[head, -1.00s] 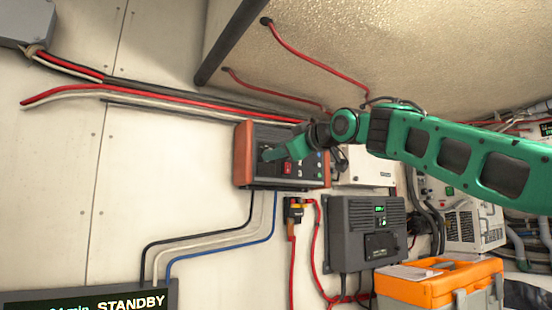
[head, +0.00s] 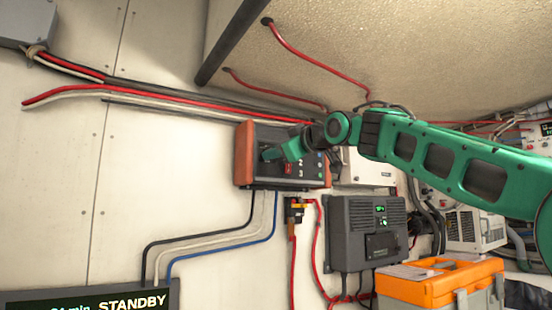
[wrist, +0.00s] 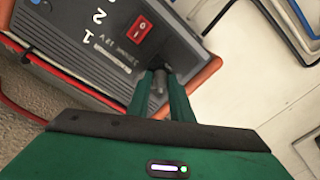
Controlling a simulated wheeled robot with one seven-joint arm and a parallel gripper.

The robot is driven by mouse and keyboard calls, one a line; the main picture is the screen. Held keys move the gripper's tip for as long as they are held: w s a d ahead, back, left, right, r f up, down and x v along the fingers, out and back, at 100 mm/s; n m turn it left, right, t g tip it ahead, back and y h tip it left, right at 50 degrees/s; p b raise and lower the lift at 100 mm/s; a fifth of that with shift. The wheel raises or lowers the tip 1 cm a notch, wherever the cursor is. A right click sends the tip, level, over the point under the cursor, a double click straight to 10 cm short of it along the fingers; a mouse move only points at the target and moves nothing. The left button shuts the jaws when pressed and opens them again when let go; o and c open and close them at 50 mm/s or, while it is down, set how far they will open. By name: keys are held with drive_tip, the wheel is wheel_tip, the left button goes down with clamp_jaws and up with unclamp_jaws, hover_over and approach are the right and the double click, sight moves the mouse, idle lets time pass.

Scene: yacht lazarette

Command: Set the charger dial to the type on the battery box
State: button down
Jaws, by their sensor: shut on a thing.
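The charger is a dark grey box with orange-red ends (head: 243,157), mounted on the white wall. In the wrist view its face (wrist: 75,38) carries white numerals, small blurred print and a red rocker switch (wrist: 140,28). My gripper (head: 268,153) is at the left part of the face. In the wrist view my gripper (wrist: 160,80) is shut on a small dark knob, the dial (wrist: 158,79). The fingers hide much of the dial, and its pointer setting cannot be read. I cannot identify a battery box or read a battery type.
An orange case (head: 440,283) stands lower right. Cables run under the charger. A STANDBY screen (head: 90,302) is at lower left.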

drive_tip(key=shift+d+r+m, duration=0.1)
drive_tip(key=shift+d+m, duration=0.05)
drive_tip(key=shift+m, duration=0.25)
drive_tip(key=m, duration=0.8)
drive_tip(key=m+t, duration=0.1)
drive_tip(key=m, duration=0.8)
drive_tip(key=shift+w+d+m+h, duration=0.15)
drive_tip(key=shift+m+h, duration=0.15)
drive_tip(key=c, duration=1.6)
unclamp_jaws()
drive_tip(key=v, duration=1)
drive_tip(key=shift+s+d+f, duration=0.15)
drive_tip(key=shift+s+f, duration=0.1)
drive_tip(key=shift+s, duration=0.05)
